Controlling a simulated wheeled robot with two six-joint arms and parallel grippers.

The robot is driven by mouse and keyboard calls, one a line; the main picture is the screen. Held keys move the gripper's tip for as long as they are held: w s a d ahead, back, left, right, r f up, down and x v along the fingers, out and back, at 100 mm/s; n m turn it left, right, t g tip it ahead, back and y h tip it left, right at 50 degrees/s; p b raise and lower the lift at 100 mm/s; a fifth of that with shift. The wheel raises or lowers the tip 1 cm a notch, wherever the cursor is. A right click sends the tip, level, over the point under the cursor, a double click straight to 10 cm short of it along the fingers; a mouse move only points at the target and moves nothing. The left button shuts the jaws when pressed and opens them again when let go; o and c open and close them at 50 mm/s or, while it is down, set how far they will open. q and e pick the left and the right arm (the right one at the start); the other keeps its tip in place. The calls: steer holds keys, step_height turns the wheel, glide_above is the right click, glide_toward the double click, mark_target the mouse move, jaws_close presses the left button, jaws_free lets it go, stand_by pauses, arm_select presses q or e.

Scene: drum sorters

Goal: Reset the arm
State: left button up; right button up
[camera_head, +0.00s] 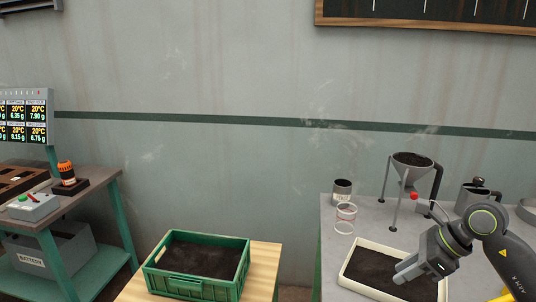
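My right arm comes in from the right edge. Its dark grey gripper (404,275) points down to the left over a white tray of dark soil (350,284) on the grey table at the right. The fingers show as one pale grey block, so I cannot tell if they are open or shut, or if they touch the soil. No object shows in them. My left gripper is not in view.
A funnel on a stand (412,160), a dark can (342,190), a clear cup (345,221) and a metal pot (474,196) stand behind the tray. A green crate of soil (196,285) sits on a wooden table. A bench with a display (25,118) is at left.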

steer(key=s+a+r+m+t+y, duration=0.2)
steer(key=a+r+m+t+y, duration=0.5)
steer(key=a+m+t+y, duration=0.35)
steer(key=d+m+t+h, duration=0.6)
steer(key=m+t+h, duration=0.3)
steer(key=m, duration=0.6)
steer(key=s+d+f+m+g+h, duration=0.4)
steer(key=f+m+h, duration=0.2)
steer(key=f+m, duration=0.15)
steer(key=s+d+f+m+g+h, duration=0.3)
steer(key=d+f+m+g+h, duration=0.1)
steer(key=f+m+h, duration=0.4)
steer(key=s+a+f+m+g+y, duration=0.25)
steer(key=s+f+g, duration=0.4)
steer(key=s, duration=0.35)
steer(key=s+a+f+m+g+y, duration=0.2)
steer(key=s+a+f+m+g, duration=0.25)
steer(key=s+f, duration=0.4)
step_height(320, 180, down, 20)
steer(key=s+d+g+p, duration=0.1)
steer(key=d+g+p, duration=0.1)
steer(key=p, duration=0.1)
steer(key=s+f+y+p, duration=0.1)
steer(key=s+f+p, duration=0.1)
steer(key=s+f, duration=1.1)
steer(key=shift+s+a+f+g, duration=0.4)
steer(key=shift+s+a+g, duration=0.05)
steer(key=shift+s, duration=0.7)
